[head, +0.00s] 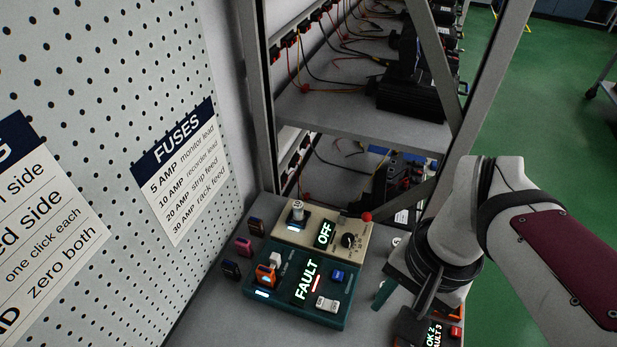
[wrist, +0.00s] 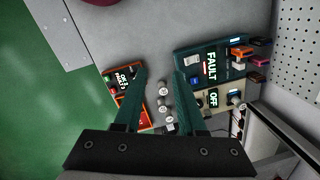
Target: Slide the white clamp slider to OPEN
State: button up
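The teal box (head: 330,272) has a lit FAULT display and stands on the grey bench; it also shows in the wrist view (wrist: 208,74). A small white block, which looks like the clamp slider (head: 275,259), sits at the box's far left corner beside small lettering too fine to read. An orange fuse (head: 265,275) stands just in front of it. In the wrist view my gripper (wrist: 159,72) is open and empty.
A beige box (head: 283,228) reading OFF, with a knob and red-tipped lever, stands behind the teal box. Several fuses (head: 244,246) lie along the left. An orange-edged box (wrist: 124,84) and grey cylinders (wrist: 163,86) are near my fingers. A wired rack (head: 345,120) rises behind.

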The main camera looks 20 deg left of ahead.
jog(key=shift+o, duration=0.8)
jog(key=w+a+n, duration=0.1)
jog(key=w+a, duration=0.5)
jog(key=a, duration=0.1)
jog(key=shift+w+n+h, duration=0.2)
jog(key=shift+n+h, duration=0.1)
jog(key=shift+h, duration=0.1)
jog(key=n, duration=0.2)
send_near(275, 256)
jog(key=shift+t+h, duration=0.3)
jog(key=f, duration=0.9)
jog(key=shift+s+a+f, duration=0.25)
jog(key=shift+a+f, duration=0.05)
jog(key=shift+f, duration=0.5)
grip_shut()
jog(key=shift+r, duration=0.1)
